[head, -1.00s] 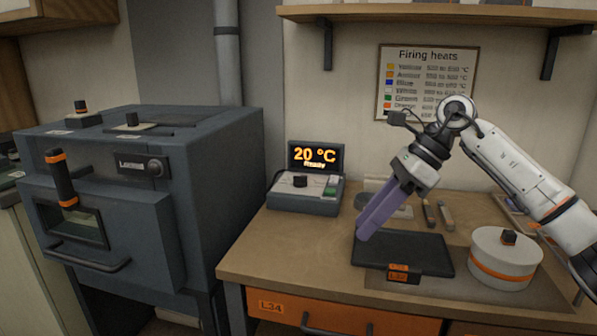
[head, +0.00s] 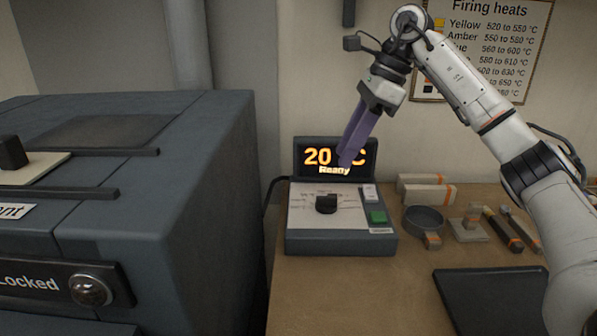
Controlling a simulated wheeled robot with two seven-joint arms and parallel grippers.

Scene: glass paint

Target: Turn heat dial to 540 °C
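The heat controller (head: 340,243) is a grey-blue box on the bench with a pale sloping face. Its black heat dial (head: 326,204) sits in the middle of that face, with faint marks around it. The display (head: 318,157) behind it glows orange with "20 °C" and "Ready", partly hidden by my fingers. My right gripper (head: 345,163) has purple fingers pointing down in front of the display, above and slightly right of the dial, apart from it. The fingers look close together, and I cannot tell whether they are open or shut. My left gripper is not in view.
A green button (head: 377,217) and a white switch (head: 369,193) sit right of the dial. The kiln (head: 190,200) with a "Locked" label fills the left. A round dish (head: 423,220), tools and a dark tray (head: 490,300) lie to the right. A firing heats chart (head: 497,45) hangs behind.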

